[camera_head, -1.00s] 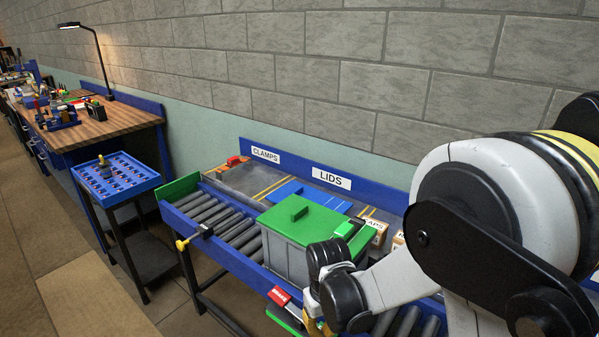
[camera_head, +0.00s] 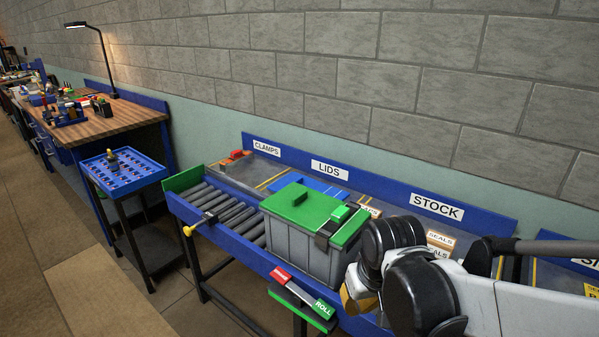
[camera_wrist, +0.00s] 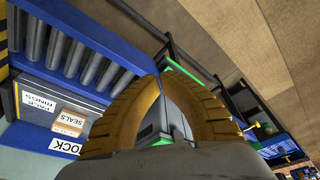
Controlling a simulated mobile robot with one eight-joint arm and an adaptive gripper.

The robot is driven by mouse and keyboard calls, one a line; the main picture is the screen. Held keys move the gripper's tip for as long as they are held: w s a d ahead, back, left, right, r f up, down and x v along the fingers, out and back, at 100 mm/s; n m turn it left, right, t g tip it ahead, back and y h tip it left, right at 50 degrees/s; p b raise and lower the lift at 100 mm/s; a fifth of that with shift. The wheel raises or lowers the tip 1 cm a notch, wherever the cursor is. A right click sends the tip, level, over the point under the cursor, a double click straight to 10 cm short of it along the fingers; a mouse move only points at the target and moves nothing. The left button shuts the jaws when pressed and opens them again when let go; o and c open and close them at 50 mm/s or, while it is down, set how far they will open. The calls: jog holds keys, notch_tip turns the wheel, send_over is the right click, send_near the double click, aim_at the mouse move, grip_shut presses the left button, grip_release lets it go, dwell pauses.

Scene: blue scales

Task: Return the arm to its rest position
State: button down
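My gripper is largely hidden behind my dark wrist joints in the head view, where a bit of yellow finger (camera_head: 357,299) shows in front of the bin's right side. In the wrist view, my gripper (camera_wrist: 160,82) has two yellow ribbed fingers that bow apart and meet at their tips. Nothing is seen held between them. The grey bin (camera_head: 298,246) with a green lid (camera_head: 318,216) stands on the roller conveyor. A black clamp with a green top (camera_head: 340,214) sits over the lid's right edge. Part of the bin (camera_wrist: 172,112) shows beyond the fingers.
The roller conveyor (camera_head: 216,212) runs along a blue backboard labelled CLAMPS, LIDS and STOCK (camera_head: 437,206). Small SEALS boxes (camera_head: 440,239) stand behind my arm. A blue tray stand (camera_head: 122,178) is left; floor between is clear.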

jog(key=s+d+r+m+t, duration=0.2)
jog(key=s+d+r+t, duration=0.2)
jog(key=s+d+r, duration=0.2)
jog(key=shift+s+d+r+h, duration=0.35)
jog(key=shift+s+r, duration=0.25)
jog(key=shift+s, duration=0.65)
